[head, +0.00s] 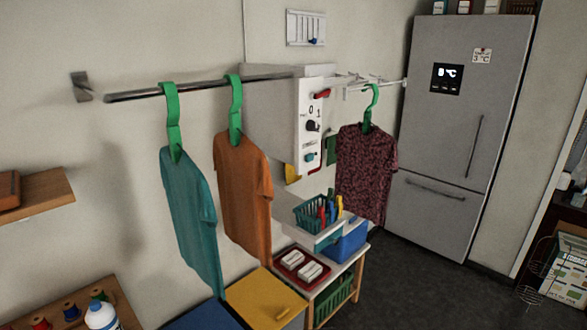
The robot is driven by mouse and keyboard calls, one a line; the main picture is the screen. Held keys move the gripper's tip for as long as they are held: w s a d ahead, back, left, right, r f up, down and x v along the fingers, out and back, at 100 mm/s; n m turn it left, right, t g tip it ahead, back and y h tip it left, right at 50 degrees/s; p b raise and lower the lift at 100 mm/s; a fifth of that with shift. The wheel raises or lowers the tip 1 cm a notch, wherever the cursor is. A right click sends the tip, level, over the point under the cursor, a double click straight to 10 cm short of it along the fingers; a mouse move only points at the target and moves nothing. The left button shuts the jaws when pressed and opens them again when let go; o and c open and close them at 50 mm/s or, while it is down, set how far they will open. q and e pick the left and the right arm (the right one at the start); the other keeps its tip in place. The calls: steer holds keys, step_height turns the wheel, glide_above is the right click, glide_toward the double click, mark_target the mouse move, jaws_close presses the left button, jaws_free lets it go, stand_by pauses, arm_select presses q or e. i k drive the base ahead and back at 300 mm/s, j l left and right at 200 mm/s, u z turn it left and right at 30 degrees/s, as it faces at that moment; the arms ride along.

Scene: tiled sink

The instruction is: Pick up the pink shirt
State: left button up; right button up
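The shirt closest to pink is a dark pink, patterned short-sleeved shirt (366,172) right of centre in the head view. It hangs upright on a green hanger (372,103), hooked on a thin metal rack beside the fridge. Its lower hem is near a blue bin. Neither of my grippers shows in the head view.
Teal (191,215) and orange (243,190) shirts hang from a wall rail (200,86) on the left. A wooden stand (325,289) with a red tray (300,268) and a blue bin (346,240) is below. A grey fridge (455,140) stands right; dark floor (430,290) is clear.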

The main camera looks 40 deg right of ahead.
mark_target(367, 160)
steer(key=z, duration=1.9)
steer(key=i+l, duration=0.35)
steer(key=i+z, duration=0.05)
steer(key=i, duration=0.05)
